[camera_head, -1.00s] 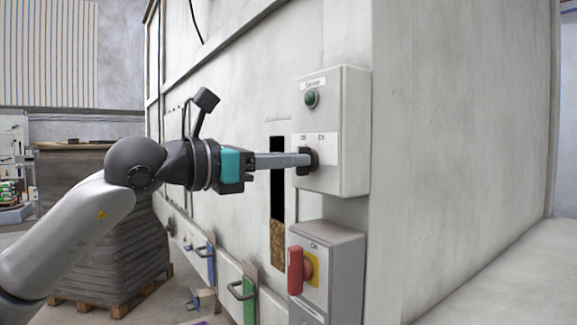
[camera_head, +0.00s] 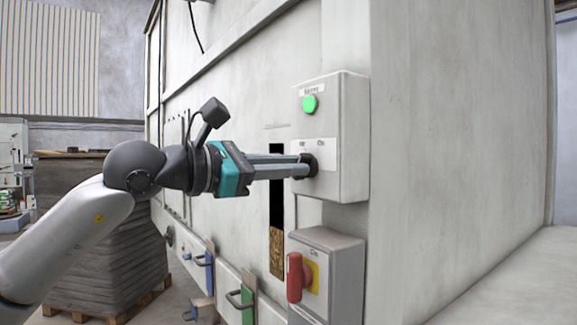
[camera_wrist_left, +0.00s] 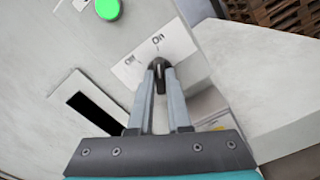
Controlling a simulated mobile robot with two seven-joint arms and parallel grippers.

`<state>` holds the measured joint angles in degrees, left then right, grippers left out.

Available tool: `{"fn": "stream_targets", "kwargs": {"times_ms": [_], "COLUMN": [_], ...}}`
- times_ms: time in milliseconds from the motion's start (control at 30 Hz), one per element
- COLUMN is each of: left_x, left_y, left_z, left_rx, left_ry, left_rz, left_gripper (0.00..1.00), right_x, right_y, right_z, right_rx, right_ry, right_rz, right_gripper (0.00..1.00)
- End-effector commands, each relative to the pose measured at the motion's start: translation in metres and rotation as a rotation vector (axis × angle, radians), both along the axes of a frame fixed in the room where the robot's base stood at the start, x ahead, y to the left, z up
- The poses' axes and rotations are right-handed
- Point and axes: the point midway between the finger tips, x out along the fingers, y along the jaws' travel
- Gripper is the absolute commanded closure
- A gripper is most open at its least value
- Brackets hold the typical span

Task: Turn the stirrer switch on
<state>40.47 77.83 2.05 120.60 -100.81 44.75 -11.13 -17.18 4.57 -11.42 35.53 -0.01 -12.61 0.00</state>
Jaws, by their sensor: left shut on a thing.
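The stirrer switch (camera_head: 311,165) is a black knob on the front of a grey box (camera_head: 346,140), under a white plate lettered Off and On. In the left wrist view the knob (camera_wrist_left: 159,78) sits between my fingertips, below the plate (camera_wrist_left: 152,52), its end towards the word On. A round green lamp (camera_head: 310,104) above it glows bright; it also shows in the left wrist view (camera_wrist_left: 108,9). My left gripper (camera_head: 303,167) is shut on the knob and its wrist is rolled. My right gripper is not in view.
A lower box with a red handle (camera_head: 295,277) on a yellow plate stands just below. A dark slot (camera_head: 276,205) is left of the switch box. Blue and green handled slides (camera_head: 247,302) line the machine's lower wall. A wrapped pallet stack (camera_head: 100,230) stands behind my arm.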

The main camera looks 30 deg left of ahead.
Motion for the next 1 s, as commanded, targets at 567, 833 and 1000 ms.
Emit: {"fn": "stream_targets", "kwargs": {"times_ms": [567, 833, 1000], "left_x": [0.0, -0.002, -0.012], "left_y": [0.0, 0.001, 0.006], "left_z": [0.0, -0.001, -0.004], "left_rx": [0.002, 0.001, 0.0], "left_ry": [0.0, 0.0, 0.001], "left_rz": [0.001, 0.001, 0.004], "left_gripper": [0.54, 0.54, 0.54], "right_x": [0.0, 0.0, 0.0], "right_y": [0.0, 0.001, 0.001], "right_z": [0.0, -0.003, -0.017], "right_rx": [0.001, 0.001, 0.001], "right_ry": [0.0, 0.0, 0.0], "right_rz": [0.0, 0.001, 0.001], "right_gripper": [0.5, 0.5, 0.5]}}
